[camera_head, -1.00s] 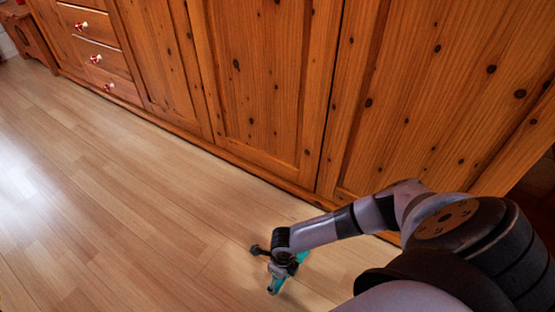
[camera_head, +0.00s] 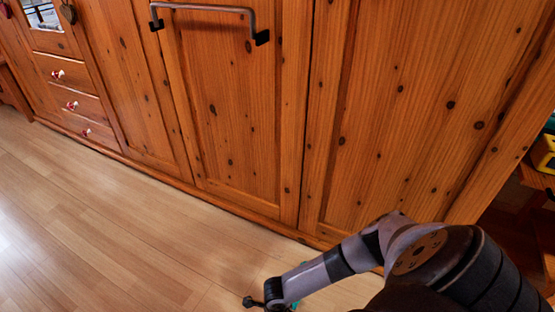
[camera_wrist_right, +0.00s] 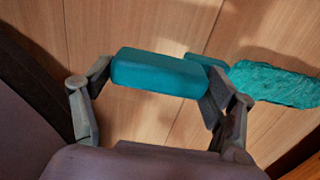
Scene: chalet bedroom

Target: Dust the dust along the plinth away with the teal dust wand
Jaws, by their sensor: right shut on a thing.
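The plinth (camera_head: 235,206) runs along the foot of the wooden cabinet, where it meets the floor. I cannot make out separate dust along it. My right gripper (camera_wrist_right: 158,88) is shut on the teal dust wand's smooth handle (camera_wrist_right: 160,73). The wand's fluffy teal head (camera_wrist_right: 272,84) sticks out to the right in the wrist view, over the floorboards. In the head view my right gripper (camera_head: 280,305) is at the bottom edge, out in front of the cabinet, and only a sliver of teal shows. My left gripper is not in view.
The pine cabinet (camera_head: 240,120) fills the back, with a metal handle (camera_head: 205,8) on one door and drawers with red-and-white knobs (camera_head: 71,105) at left. The wooden floor (camera_head: 90,220) is clear at left. A yellow object (camera_head: 545,152) stands at the right edge.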

